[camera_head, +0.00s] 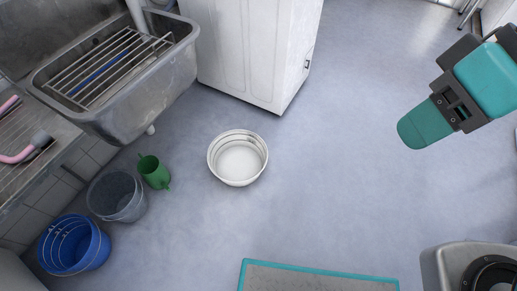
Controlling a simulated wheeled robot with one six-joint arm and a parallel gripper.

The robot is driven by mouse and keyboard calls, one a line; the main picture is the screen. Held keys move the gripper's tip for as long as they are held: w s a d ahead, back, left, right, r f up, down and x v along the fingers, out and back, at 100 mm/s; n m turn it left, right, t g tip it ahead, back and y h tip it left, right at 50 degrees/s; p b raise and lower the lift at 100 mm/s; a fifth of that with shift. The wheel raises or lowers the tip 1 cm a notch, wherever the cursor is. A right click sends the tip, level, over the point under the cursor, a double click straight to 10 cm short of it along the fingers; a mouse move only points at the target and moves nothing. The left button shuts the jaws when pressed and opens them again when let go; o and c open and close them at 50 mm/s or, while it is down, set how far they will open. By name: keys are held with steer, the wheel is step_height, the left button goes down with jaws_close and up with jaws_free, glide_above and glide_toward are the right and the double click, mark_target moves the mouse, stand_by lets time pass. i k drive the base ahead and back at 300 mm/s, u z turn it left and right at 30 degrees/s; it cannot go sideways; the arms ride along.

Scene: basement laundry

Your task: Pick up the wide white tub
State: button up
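The wide white tub (238,170) stands upright on the grey-blue floor near the middle of the view. It is round and shallow, with its open top facing up, and it looks empty. My gripper (418,129) shows at the upper right as a rounded teal end on a dark grey mount. It is well to the right of the tub, apart from it. Its fingers cannot be told apart from this side, and nothing is seen held in it.
Left of the tub stand a green can (154,172), a grey bucket (118,203) and a blue bucket (75,252). A metal sink (160,85) and a white appliance (250,50) are behind. A teal-edged mat (315,281) lies in front. Floor right of the tub is clear.

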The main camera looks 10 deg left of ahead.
mark_target(237, 157)
steer(key=i, duration=0.65)
steer(key=u, duration=0.7)
steer(key=i, duration=0.4)
steer(key=u, duration=0.4)
